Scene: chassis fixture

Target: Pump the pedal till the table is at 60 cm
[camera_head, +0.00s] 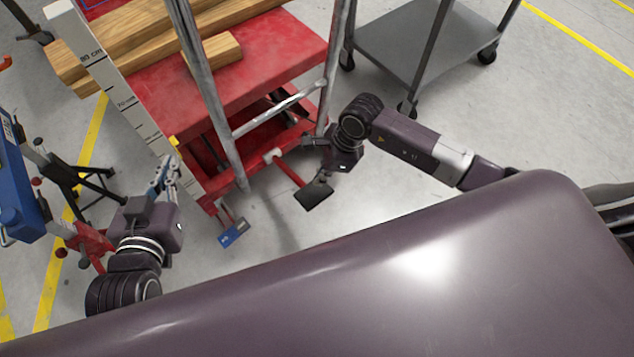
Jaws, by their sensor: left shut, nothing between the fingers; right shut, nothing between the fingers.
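The red lift table (240,75) stands at the upper middle, with wooden beams (150,32) on top. A white scale (97,68) stands at its left side with marks for 80 cm and 70 cm; a lower label is too small to read. A small yellow piece (173,141) shows beside the scale's lower part. A black pedal (314,194) on a red lever and a blue pedal (233,233) stick out low at the front. My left gripper (164,168) is shut near the scale's lower end.
A grey metal push handle (212,105) rises in front of the table. A grey cart (405,40) stands at the upper right. A blue and red piece of equipment (22,190) with black legs is at the left. The floor right of the pedals is clear.

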